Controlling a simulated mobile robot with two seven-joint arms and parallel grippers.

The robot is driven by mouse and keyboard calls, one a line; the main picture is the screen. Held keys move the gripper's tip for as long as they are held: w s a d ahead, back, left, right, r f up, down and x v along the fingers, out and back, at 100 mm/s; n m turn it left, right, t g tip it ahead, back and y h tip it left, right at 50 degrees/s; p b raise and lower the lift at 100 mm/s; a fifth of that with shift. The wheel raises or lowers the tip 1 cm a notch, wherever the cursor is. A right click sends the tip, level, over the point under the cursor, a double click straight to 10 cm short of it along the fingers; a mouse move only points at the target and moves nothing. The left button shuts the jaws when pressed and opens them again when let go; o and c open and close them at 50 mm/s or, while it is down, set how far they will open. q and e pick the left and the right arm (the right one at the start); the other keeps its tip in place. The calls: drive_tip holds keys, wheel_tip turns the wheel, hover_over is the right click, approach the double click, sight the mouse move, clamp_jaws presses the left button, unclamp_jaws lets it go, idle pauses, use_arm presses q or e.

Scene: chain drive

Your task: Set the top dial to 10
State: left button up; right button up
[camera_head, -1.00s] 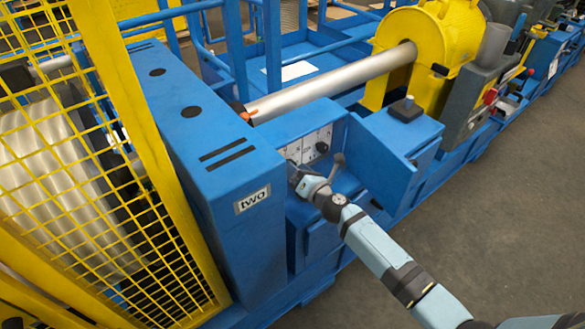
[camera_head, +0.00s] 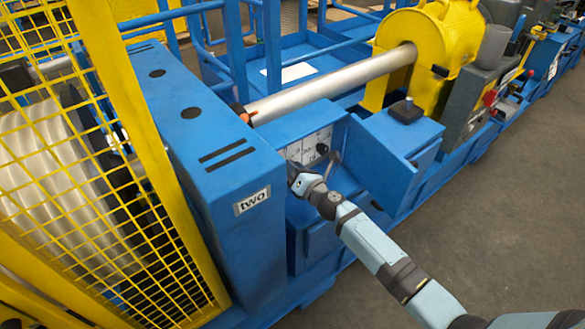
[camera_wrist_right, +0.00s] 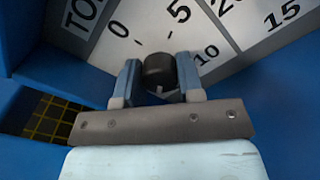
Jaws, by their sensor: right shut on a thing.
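The dial panel (camera_head: 308,148) is a pale plate with printed marks in a blue recess of the machine. In the right wrist view a round black dial (camera_wrist_right: 159,71) sits between the two blue fingers of my right gripper (camera_wrist_right: 158,82), which are shut on its sides. Printed numbers 0, 5 and 10 curve around this dial, with 10 beside the right finger. A cut-off label starting "TO" (camera_wrist_right: 84,14) is at upper left. The dial's pointer setting cannot be read. In the head view my right gripper (camera_head: 295,172) is at the panel's lower left and hides that dial. My left gripper is not in view.
A second black knob (camera_head: 322,148) is on the panel, right of my right gripper. A yellow mesh guard (camera_head: 80,170) is at far left.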

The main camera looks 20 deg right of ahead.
drive_tip(key=n, duration=0.9)
drive_tip(key=shift+n+b, duration=0.3)
drive_tip(key=shift+b, duration=0.1)
drive_tip(key=n+b, duration=0.1)
drive_tip(key=n, duration=0.7)
use_arm(q)
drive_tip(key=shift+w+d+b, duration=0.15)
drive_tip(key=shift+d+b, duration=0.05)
drive_tip(key=shift+b, duration=0.1)
use_arm(e)
drive_tip(key=shift+n, duration=0.9)
